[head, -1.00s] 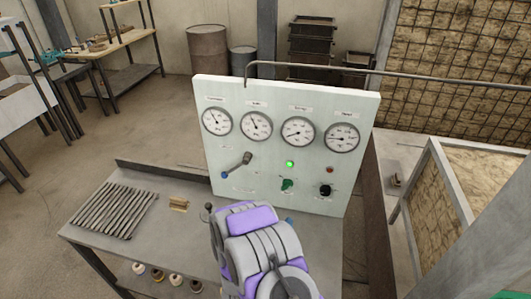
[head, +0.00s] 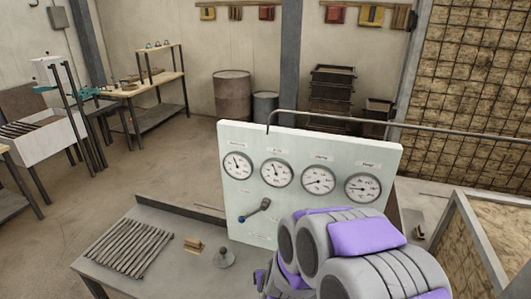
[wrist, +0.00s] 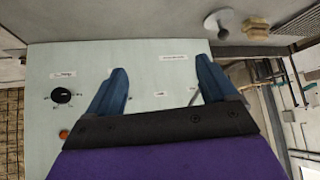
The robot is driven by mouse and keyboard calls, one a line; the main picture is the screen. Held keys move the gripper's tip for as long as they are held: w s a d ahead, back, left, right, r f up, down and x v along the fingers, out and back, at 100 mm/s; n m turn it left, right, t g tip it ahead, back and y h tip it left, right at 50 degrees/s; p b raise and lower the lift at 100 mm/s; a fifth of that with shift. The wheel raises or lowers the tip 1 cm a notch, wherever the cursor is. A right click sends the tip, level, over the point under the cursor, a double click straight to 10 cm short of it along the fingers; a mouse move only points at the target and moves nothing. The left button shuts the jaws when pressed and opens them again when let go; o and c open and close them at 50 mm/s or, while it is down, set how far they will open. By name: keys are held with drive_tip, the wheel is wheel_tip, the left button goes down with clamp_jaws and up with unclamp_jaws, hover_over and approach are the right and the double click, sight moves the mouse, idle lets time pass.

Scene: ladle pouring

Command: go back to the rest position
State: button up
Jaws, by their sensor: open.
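My gripper (wrist: 160,88) is open in the wrist view, its two blue fingers apart with nothing between them. Behind the fingers is the pale gauge panel (wrist: 140,58), with a black knob (wrist: 62,95) and an orange-red lamp (wrist: 63,134) to the left. In the head view my grey and purple arm is folded in front of the lower right of the panel (head: 236,180) and hides the controls there. My fingers are hidden in that view. Several round gauges and a blue-ended lever (head: 255,210) stay visible on the panel.
The grey bench (head: 160,225) carries a stack of dark bars (head: 130,247), a small wooden block (head: 193,245) and a grey cone-shaped piece (head: 223,258). A pipe (head: 340,118) runs above the panel. A framed crate (head: 475,235) stands at right. Open floor lies at left.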

drive_tip(key=s+d+r+g, duration=0.3)
drive_tip(key=s+d+r, duration=0.1)
drive_tip(key=s, duration=0.7)
drive_tip(key=s+d+r+g, duration=0.3)
drive_tip(key=s+r, duration=0.4)
drive_tip(key=s, duration=0.4)
drive_tip(key=s+d+r+g, duration=0.4)
drive_tip(key=s+d+r, duration=0.1)
drive_tip(key=s, duration=0.7)
drive_tip(key=shift+r+h, duration=0.4)
drive_tip(key=shift+s, duration=0.1)
